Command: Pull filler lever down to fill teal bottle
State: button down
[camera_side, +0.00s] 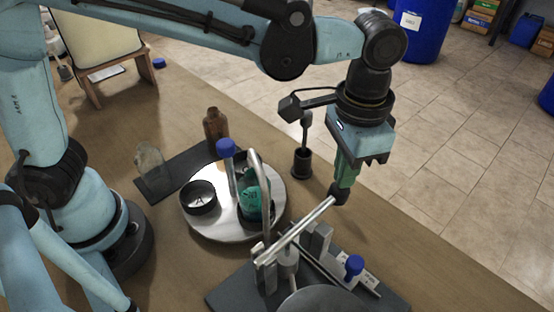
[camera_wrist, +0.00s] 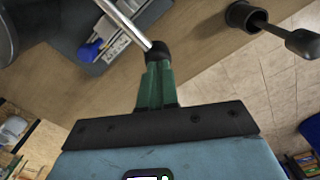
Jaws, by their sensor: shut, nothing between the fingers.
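The filler lever (camera_side: 300,228) is a bare metal rod with a black knob, slanting up to the right from the filler (camera_side: 288,262). In the wrist view the lever (camera_wrist: 124,20) runs down to its black knob, right at my fingertips. My gripper (camera_side: 343,183) has green fingers, shut and empty, pointing down just above the knob. In the wrist view my gripper (camera_wrist: 157,66) appears to touch the knob, though contact is not certain. The teal bottle (camera_side: 251,205) stands on a round silver plate (camera_side: 215,229), partly hidden behind a bent metal tube (camera_side: 264,185).
A black round container (camera_side: 200,196) and a blue-topped post (camera_side: 227,150) are at the plate. A brown bottle (camera_side: 216,127) and a clear bottle (camera_side: 149,160) stand on a dark mat behind. A dark cup (camera_side: 302,162) holding a rod is left of my gripper. The table's right edge is close.

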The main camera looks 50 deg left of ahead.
jog(key=shift+s+r, duration=0.25)
jog(key=shift+r, duration=0.6)
jog(key=shift+s+r, duration=0.25)
jog(key=shift+r, duration=3.35)
jog(key=s+a+f+n+t, duration=0.1)
jog(key=a+f+n+t, duration=0.2)
jog(key=a, duration=0.9)
jog(key=s+a+f+n+t, duration=0.1)
jog(key=a+f+n+t, duration=0.2)
jog(key=a, duration=1)
notch_tip(320, 180, down, 2)
jog(key=shift+s+f+t, duration=0.1)
jog(key=shift+s+t, duration=0.25)
jog(key=shift+t, duration=0.25)
